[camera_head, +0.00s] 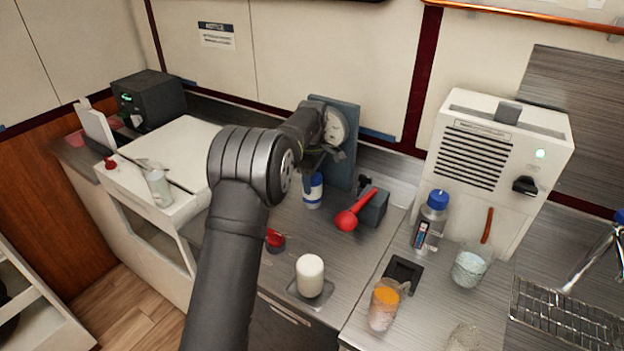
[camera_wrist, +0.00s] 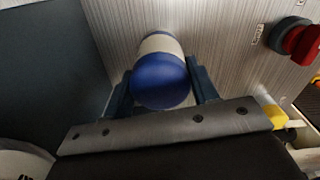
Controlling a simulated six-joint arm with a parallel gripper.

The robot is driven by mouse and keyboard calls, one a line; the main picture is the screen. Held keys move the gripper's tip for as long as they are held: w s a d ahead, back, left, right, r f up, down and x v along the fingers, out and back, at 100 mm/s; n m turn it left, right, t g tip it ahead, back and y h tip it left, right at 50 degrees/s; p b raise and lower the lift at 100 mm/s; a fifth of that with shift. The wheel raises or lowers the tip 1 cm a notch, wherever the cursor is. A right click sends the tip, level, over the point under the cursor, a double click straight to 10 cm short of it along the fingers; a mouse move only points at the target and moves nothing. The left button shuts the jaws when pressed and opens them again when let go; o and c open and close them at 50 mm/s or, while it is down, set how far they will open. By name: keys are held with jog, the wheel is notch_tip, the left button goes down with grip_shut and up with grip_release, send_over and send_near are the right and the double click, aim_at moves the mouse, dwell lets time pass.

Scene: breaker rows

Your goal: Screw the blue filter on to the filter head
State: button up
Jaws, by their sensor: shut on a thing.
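The blue filter (camera_head: 313,190) is a blue-and-white cylinder, close in front of the dark blue upright panel (camera_head: 347,168) in the head view. My gripper (camera_head: 314,172) is over it, partly hidden by my wrist. In the wrist view the filter (camera_wrist: 160,78) sits between the two fingers of my gripper (camera_wrist: 161,86), its blue end towards the camera and its white part beyond. The gripper is shut on it. I cannot make out the filter head; my arm covers part of the panel. Whether the filter touches anything else is unclear.
A white cylinder (camera_head: 310,274) stands on a small pad. Bottles and jars stand right, near a white machine (camera_head: 497,165).

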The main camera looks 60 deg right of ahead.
jog(key=m, duration=1.2)
jog(key=shift+m, duration=0.3)
jog(key=m, duration=0.4)
jog(key=shift+m, duration=0.3)
jog(key=o, duration=0.9)
